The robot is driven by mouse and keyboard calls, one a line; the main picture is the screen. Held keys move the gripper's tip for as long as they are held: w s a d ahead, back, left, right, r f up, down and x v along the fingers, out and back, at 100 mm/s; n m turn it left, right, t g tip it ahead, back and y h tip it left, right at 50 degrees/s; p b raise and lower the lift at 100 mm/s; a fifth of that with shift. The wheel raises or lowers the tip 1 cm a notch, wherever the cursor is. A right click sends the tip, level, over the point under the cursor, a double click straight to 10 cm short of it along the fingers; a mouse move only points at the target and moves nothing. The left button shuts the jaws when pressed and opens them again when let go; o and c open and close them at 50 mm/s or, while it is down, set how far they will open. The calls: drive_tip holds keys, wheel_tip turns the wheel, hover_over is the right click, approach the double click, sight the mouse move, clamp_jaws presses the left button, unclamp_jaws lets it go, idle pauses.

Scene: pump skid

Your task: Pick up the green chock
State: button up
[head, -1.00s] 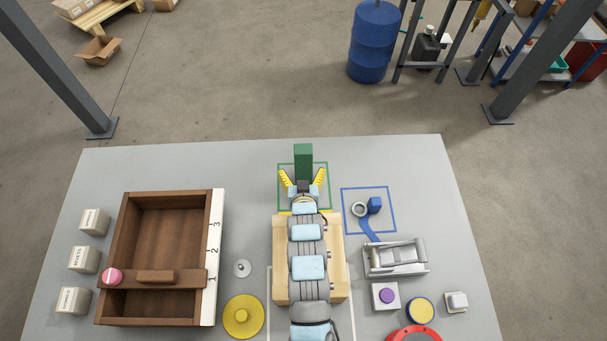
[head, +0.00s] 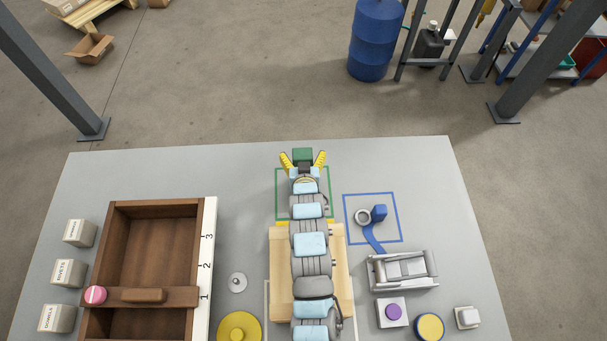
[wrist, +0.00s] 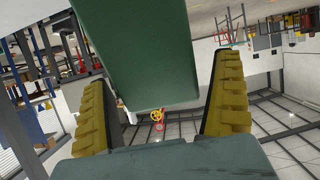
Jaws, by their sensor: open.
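The green chock (head: 302,155) is at the back of the table, by the far end of a green square outline. In the head view only its upper part shows; my gripper and arm hide the rest. My gripper (head: 303,159) has its yellow fingers spread, one to each side of the chock. In the wrist view the chock (wrist: 150,55) is large and tilted in the picture, between the open fingers (wrist: 160,80). A gap shows between it and the right finger; I cannot tell whether it touches the left one.
A wooden tray (head: 114,240) stands left. The table strip left of the green outline is clear.

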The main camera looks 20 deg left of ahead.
drive_tip(key=shift+w+a+f, duration=0.15)
drive_tip(key=shift+w+a, duration=0.15)
drive_tip(key=shift+w, duration=0.1)
drive_tip(key=shift+s+d+f, duration=0.1)
drive_tip(key=shift+s+d, duration=0.05)
drive_tip(key=shift+s, duration=0.05)
drive_tip(key=shift+c, duration=1)
drive_tip(key=c, duration=1.1)
drive_tip(key=shift+c, duration=0.3)
